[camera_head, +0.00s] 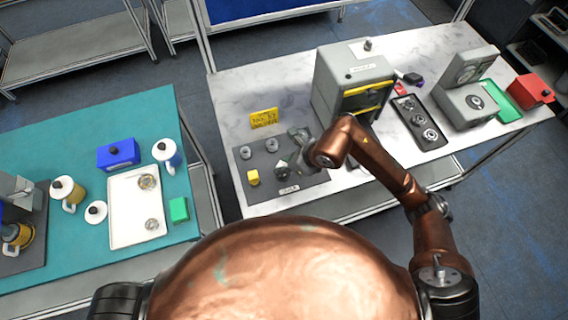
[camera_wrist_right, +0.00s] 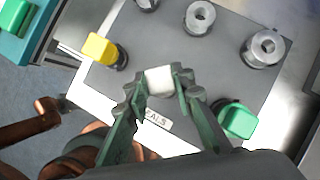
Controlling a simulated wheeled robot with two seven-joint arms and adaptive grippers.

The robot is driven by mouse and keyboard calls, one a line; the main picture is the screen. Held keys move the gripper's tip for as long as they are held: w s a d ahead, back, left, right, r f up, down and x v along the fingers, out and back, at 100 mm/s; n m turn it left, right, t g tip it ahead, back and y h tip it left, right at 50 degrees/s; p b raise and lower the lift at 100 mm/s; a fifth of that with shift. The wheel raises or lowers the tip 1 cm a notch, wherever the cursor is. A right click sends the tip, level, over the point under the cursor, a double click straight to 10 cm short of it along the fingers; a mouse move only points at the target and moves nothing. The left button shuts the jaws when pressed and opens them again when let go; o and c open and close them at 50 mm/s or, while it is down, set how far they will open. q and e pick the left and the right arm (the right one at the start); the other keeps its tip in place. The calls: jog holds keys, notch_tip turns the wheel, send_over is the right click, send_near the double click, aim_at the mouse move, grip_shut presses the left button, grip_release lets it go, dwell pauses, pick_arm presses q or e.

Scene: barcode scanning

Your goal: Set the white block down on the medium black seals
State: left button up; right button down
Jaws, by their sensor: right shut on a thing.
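My right gripper (camera_wrist_right: 160,85) is shut on the white block (camera_wrist_right: 159,79), which sits between its fingertips. In the head view the block (camera_head: 281,163) shows above the dark mat, beside the gripper fingers. The mat (camera_wrist_right: 150,45) has a label reading "SEALS" (camera_wrist_right: 155,120). A yellow block (camera_wrist_right: 102,48) and a green block (camera_wrist_right: 237,120) stand on it, with dark round parts under them. The surface under the white block is hidden by the block and fingers, so I cannot tell whether it touches anything. My left gripper is out of view.
Metal rings (camera_wrist_right: 199,15) (camera_wrist_right: 265,47) stand on the far part of the mat. A yellow sign (camera_head: 263,118) is behind it. A teal table (camera_head: 70,140) with a white tray (camera_head: 120,220) is at left.

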jog(key=shift+f+b, duration=0.3)
jog(key=c, duration=1.6)
grip_release()
jog(key=shift+o, duration=0.4)
jog(key=shift+o, duration=1.3)
jog(key=shift+r+p, duration=2.2)
jog(key=shift+r, duration=1.6)
